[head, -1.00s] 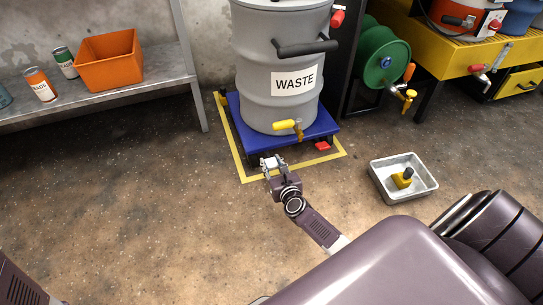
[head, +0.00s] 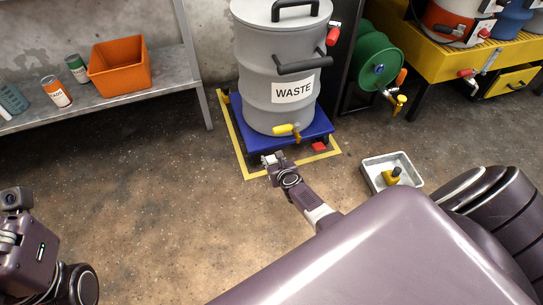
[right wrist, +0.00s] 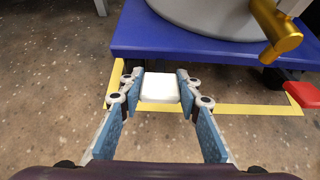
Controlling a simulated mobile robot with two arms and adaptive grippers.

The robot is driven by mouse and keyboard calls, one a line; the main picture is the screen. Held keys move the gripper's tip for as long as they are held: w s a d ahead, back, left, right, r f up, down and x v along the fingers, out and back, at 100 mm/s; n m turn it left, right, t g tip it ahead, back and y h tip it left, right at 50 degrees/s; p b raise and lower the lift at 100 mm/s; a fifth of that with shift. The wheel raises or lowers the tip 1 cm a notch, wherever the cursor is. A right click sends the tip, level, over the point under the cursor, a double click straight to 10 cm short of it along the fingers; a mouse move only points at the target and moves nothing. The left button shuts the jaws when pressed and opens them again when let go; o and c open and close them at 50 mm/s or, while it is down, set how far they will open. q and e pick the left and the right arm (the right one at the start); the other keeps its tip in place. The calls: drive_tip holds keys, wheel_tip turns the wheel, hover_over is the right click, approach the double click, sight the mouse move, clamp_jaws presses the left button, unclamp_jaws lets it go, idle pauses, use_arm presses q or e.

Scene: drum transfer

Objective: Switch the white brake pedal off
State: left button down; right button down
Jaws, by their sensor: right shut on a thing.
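The white brake pedal (right wrist: 160,88) sticks out at the front edge of the blue drum platform (right wrist: 190,42) in the right wrist view. My right gripper (head: 268,160) is low in front of the platform in the head view. It is shut on the white pedal, with a blue-padded finger at each side of it. A red pedal (head: 319,147) sits to the right on the same platform edge, apart from my gripper. It also shows in the right wrist view (right wrist: 303,94). Part of my left arm shows at the lower left of the head view; its fingers do not show.
The grey WASTE drum (head: 283,75) with a yellow tap (head: 287,129) stands on the platform. Yellow floor tape (head: 240,150) runs around it. A metal tray (head: 375,164) lies to the right. A shelf (head: 130,99) stands left. The floor between is clear.

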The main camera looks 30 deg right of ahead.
idle(0.4)
drive_tip(key=c, duration=1.4)
unclamp_jaws()
